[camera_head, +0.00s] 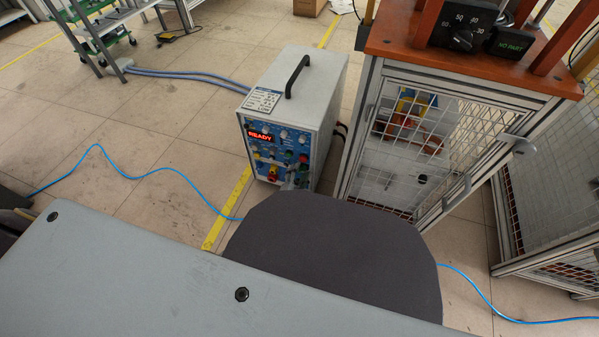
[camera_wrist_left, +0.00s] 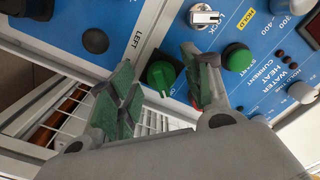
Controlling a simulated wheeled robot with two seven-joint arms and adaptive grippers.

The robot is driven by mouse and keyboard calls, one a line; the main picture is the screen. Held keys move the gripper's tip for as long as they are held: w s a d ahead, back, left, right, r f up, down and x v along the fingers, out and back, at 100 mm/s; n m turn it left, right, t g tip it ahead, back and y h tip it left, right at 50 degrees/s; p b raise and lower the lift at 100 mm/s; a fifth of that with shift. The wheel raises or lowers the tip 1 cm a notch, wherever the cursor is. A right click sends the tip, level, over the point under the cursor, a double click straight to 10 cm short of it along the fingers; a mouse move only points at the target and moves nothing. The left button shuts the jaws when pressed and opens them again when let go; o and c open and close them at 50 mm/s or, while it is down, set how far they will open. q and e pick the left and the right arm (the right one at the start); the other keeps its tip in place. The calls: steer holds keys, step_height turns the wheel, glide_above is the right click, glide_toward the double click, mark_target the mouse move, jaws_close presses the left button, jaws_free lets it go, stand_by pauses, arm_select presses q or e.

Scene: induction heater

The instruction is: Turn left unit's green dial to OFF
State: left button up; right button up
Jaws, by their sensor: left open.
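The left unit's green dial (camera_wrist_left: 163,75) sits on a black square base on the blue panel, near the printed word LEFT. A small white mark shows at its lower edge, with lettering beside it too small to read surely. My left gripper (camera_wrist_left: 158,60) is open, its green-padded fingers on either side of the dial in the wrist view; I cannot tell whether they touch it. The dial is hard to pick out there. My right gripper is not in view.
A black knob (camera_wrist_left: 95,41) is at the left. A caged workstation (camera_head: 480,75) stands right of the unit. A blue cable (camera_head: 150,172) crosses the floor.

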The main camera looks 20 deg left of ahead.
arm_select(q)
steer(key=c, duration=1)
steer(key=shift+n, duration=0.4)
steer(key=shift+d+n, duration=0.15)
steer(key=shift+n, duration=4.1)
steer(key=shift+d+n, duration=0.15)
steer(key=shift+n, duration=4.1)
